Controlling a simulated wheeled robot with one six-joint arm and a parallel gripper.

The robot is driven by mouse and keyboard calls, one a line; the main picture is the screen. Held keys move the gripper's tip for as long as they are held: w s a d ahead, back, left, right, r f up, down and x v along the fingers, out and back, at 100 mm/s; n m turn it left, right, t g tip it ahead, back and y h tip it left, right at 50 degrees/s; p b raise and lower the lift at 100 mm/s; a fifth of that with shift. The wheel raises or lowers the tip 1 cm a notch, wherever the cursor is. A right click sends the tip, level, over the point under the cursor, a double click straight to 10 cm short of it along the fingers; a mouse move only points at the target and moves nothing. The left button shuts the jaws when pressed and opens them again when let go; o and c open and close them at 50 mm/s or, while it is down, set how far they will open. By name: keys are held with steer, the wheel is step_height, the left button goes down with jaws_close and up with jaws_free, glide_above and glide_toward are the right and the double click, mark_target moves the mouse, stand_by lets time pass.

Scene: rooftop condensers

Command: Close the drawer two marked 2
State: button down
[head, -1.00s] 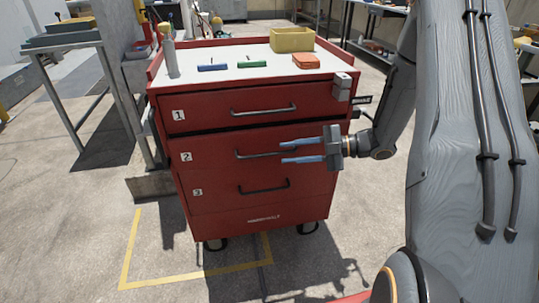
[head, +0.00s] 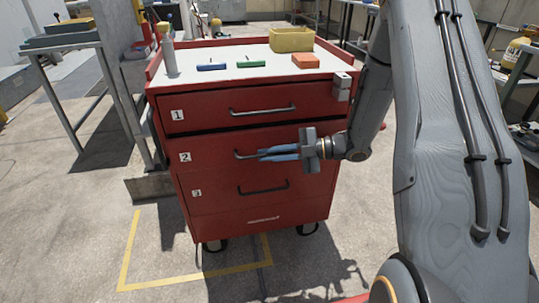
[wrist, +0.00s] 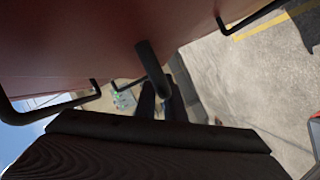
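Drawer two (head: 205,165), marked 2, is the middle red drawer of the cabinet. A dark gap shows along its top edge; I cannot tell how far out it stands. Its dark bar handle (head: 243,154) is partly hidden by my gripper (head: 262,154). The two blue fingers lie close together at the handle, pointing left. In the wrist view, the handle (wrist: 150,62) runs down between the fingers (wrist: 158,102), which appear shut on it. The red drawer front (wrist: 100,35) fills the top left there.
Drawer one (head: 210,112) is above and drawer three (head: 220,190) below, each with a bar handle. On the cabinet top (head: 225,80) are a bottle (head: 169,55), blue and green items, an orange block (head: 305,61) and a yellow bin (head: 291,40). Floor in front is clear.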

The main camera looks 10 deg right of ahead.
mark_target(265, 147)
steer(key=shift+w, duration=1.95)
steer(key=c, duration=1.8)
jaws_free()
steer(key=shift+w, duration=0.1)
steer(key=shift+c, duration=0.2)
steer(key=v, duration=0.8)
steer(key=shift+p, duration=0.3)
